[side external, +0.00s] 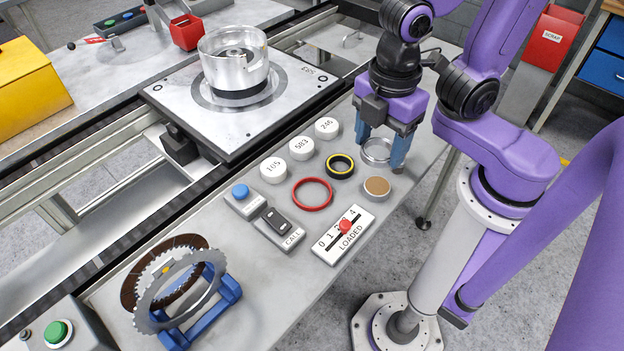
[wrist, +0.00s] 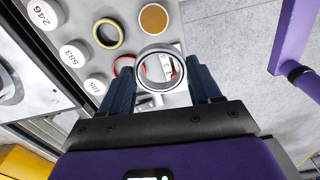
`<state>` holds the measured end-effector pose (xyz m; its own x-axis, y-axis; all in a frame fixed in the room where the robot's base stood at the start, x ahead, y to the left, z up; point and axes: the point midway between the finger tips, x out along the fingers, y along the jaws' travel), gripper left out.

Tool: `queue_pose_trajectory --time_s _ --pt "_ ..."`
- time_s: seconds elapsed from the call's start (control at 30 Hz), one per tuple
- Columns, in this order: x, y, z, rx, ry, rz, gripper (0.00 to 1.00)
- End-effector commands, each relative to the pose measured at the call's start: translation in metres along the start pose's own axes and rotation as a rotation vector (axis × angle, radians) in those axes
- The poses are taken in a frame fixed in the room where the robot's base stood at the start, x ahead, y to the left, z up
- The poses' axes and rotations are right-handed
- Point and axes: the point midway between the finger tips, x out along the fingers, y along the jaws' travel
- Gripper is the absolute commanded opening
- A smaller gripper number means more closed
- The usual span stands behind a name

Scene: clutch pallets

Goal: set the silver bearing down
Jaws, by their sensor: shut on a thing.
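The silver bearing (side external: 374,160) is a plain shiny ring. My gripper (side external: 380,146) is shut on it, with one blue finger on each side of its rim. In the wrist view the silver bearing (wrist: 160,48) sits between the two fingertips (wrist: 160,80). The bench and part of the lever panel show through its hole, and it appears held above the bench top. The exact gap beneath it is hard to tell.
A pallet (side external: 195,110) carries a silver housing (side external: 233,65).

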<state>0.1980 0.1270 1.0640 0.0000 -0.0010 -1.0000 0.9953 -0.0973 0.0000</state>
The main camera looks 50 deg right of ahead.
Motion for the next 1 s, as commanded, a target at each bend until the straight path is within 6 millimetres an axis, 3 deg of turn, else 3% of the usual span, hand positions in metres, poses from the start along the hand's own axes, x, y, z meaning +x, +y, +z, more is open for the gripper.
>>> queue_pose_trajectory --time_s 0.5,1.0 --pt "0.031 0.050 -0.039 0.004 -0.003 -0.002 0.24" --pt "0.078 0.081 -0.063 0.002 0.000 0.000 0.24"
